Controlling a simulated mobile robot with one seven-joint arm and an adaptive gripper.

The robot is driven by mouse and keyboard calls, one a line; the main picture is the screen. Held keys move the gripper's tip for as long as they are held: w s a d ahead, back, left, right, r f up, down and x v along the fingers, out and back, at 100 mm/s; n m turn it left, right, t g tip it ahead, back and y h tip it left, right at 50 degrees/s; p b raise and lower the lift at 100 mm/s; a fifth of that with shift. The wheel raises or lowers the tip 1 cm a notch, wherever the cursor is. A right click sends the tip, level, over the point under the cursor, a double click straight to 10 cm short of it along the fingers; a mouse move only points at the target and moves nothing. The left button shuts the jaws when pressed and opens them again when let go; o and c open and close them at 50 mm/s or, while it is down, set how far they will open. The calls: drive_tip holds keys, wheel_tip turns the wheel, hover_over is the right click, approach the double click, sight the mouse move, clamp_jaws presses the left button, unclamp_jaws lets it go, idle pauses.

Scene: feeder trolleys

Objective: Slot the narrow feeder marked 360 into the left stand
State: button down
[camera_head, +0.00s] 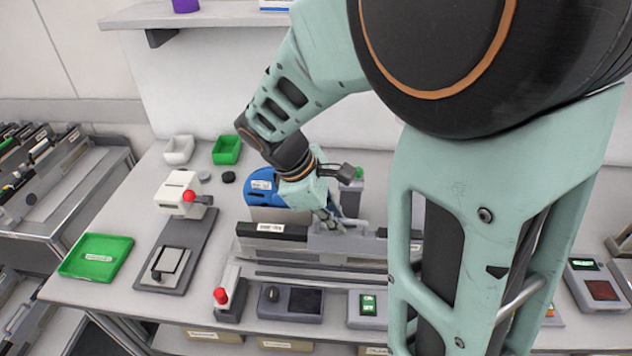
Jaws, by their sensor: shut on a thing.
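My gripper (330,222) is over the middle of the workbench, shut on the grey handle on top of a long, narrow feeder (312,243). The feeder lies lengthwise across the picture, with a black left end and a small white label whose marking I cannot read. It is above or in a long grey base (300,270); I cannot tell whether they touch. A blue reel (262,186) is just behind the feeder. My arm hides the feeder's right part. I cannot tell which fixture is the left stand.
A trolley with several feeders (45,170) stands at the left. On the bench are a green tray (97,257), a white device with a red knob (180,192), a red-knobbed post (228,294), a control box (290,302) and small white and green bins (227,149).

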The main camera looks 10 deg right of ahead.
drive_tip(key=shift+s+d+r, duration=0.1)
drive_tip(key=shift+s+d, duration=0.1)
drive_tip(key=shift+d, duration=0.55)
drive_tip(key=c, duration=2)
unclamp_jaws()
drive_tip(key=shift+s, duration=0.1)
drive_tip(key=shift+a, duration=0.1)
